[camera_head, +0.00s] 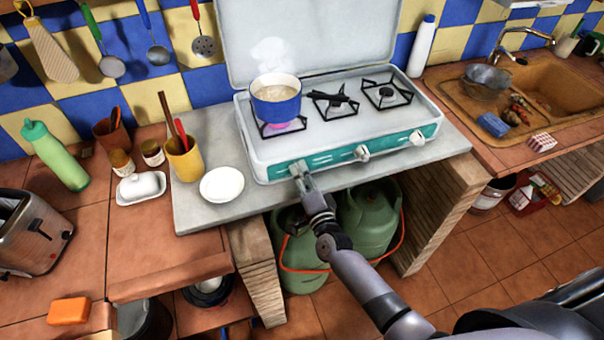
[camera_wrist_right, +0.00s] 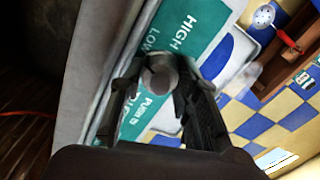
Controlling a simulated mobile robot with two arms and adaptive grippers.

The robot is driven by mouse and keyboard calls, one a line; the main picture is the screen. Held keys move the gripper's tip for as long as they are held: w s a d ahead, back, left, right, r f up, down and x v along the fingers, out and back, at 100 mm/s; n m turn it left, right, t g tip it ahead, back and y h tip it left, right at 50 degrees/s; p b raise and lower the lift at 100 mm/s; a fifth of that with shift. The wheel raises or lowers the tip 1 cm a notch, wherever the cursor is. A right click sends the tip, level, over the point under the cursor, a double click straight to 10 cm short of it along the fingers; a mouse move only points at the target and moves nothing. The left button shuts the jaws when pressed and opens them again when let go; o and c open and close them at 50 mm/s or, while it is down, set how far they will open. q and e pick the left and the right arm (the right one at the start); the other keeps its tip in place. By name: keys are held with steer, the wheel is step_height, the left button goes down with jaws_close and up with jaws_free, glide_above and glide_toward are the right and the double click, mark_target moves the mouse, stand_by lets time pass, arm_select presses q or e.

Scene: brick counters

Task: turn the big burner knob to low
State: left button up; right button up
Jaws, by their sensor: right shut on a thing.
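The white stove (camera_head: 340,140) has a teal front strip with knobs. My right gripper (camera_head: 299,172) is at the leftmost knob, below the burner with the blue pot (camera_head: 276,100). In the right wrist view the gripper (camera_wrist_right: 160,85) has its fingers on either side of the grey round knob (camera_wrist_right: 160,72), shut on it. The words HIGH and LOW show on the teal strip (camera_wrist_right: 180,35) beyond the knob. The knob's pointer is hidden, so its setting cannot be told. A pink-violet glow shows under the steaming pot. My left gripper is not in view.
Two other knobs (camera_head: 362,152) sit further right on the strip. A white plate (camera_head: 222,184) and a yellow cup of utensils (camera_head: 184,158) stand left of the stove. Green gas bottles (camera_head: 368,215) stand below. The stove's lid (camera_head: 310,35) is raised.

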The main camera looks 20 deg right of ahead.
steer(key=shift+f, duration=0.1)
stand_by(0.5)
steer(key=o, duration=1.2)
steer(key=shift+c, duration=0.2)
steer(key=shift+s, duration=0.55)
steer(key=s, duration=0.7)
